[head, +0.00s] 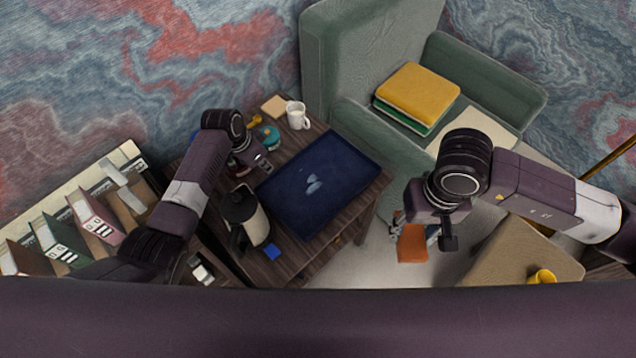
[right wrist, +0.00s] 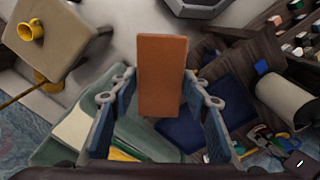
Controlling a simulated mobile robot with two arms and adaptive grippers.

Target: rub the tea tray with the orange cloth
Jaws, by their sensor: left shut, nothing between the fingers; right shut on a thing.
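The tea tray (head: 330,170) is dark blue and lies on a small wooden table, with a pale mark or spill near its middle. The orange cloth (head: 412,243) hangs below my right gripper (head: 410,222), which is shut on it to the right of the table and apart from the tray. In the right wrist view the cloth (right wrist: 162,75) is held between the fingers, and part of the tray (right wrist: 195,130) shows behind it. My left gripper (head: 262,162) is shut and empty by the tray's upper left side.
A kettle-like jug (head: 246,212), a blue block (head: 272,251), a white mug (head: 297,115) and a teal item (head: 268,136) stand around the tray. A stool (head: 515,262) with a yellow cup (head: 541,277) is at right.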

